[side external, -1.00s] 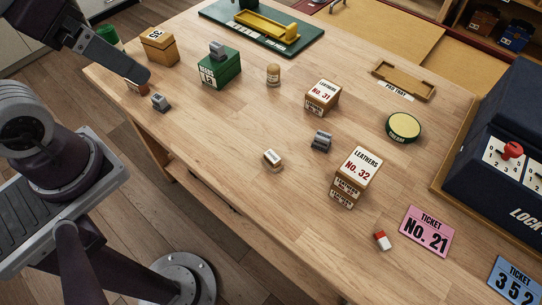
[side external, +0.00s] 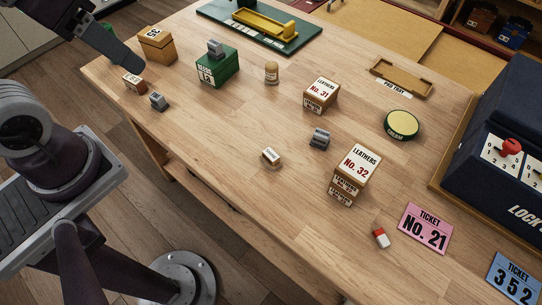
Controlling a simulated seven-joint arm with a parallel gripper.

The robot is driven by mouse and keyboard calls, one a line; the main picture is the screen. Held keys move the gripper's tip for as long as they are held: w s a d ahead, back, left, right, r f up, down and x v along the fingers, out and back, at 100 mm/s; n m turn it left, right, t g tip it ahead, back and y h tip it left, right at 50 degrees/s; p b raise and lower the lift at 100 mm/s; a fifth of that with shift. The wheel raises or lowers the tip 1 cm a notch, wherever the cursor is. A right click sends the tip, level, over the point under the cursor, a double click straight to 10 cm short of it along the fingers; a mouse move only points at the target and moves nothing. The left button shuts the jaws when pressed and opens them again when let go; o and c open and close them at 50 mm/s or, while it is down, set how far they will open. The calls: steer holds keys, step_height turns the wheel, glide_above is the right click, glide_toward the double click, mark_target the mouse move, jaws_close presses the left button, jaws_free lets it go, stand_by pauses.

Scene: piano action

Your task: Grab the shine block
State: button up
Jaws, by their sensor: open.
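No block carries a label I can clearly read as "shine". Two small labelled blocks are in view: a reddish-brown block (side external: 134,83) at the table's far left, and a cream-topped block (side external: 271,157) near the middle of the front edge. Their lettering is too small to read surely. My gripper (side external: 125,58) is at the upper left, above and beside the reddish-brown block. Only one grey finger shows clearly, and nothing is seen held. The gripper is open.
A tan box (side external: 157,45) and green box (side external: 218,68) stand near my gripper. Small grey blocks sit at the left (side external: 158,102) and middle (side external: 320,138). Leathers boxes (side external: 322,93) (side external: 357,168), a cream tin (side external: 402,124) and tickets (side external: 425,228) lie further right.

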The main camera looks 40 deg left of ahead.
steer(key=w+d+f+n+g+h, duration=0.4)
steer(key=w+d+f+g, duration=0.15)
steer(key=w, duration=0.25)
steer(key=n+g+h, duration=0.3)
steer(key=n+h, duration=0.3)
steer(key=n, duration=0.1)
glide_above(270, 153)
steer(key=a, duration=0.5)
step_height(270, 153, down, 16)
steer(key=f+n+h, duration=0.1)
steer(key=f, duration=0.1)
steer(key=w+f+n+t+h, duration=0.1)
steer(key=f+n, duration=0.1)
steer(key=f, duration=0.1)
steer(key=f+n, duration=0.1)
steer(key=f, duration=0.1)
steer(key=shift+w+d+f+h, duration=0.15)
steer(key=shift+d+f+h, duration=0.15)
steer(key=shift+f+h, duration=0.1)
steer(key=shift+n, duration=0.3)
steer(key=x, duration=0.6)
steer(key=shift+f, duration=0.45)
steer(key=shift+s+d+f, duration=0.2)
steer(key=shift+s+d, duration=0.05)
steer(key=shift+d, duration=0.15)
jaws_close()
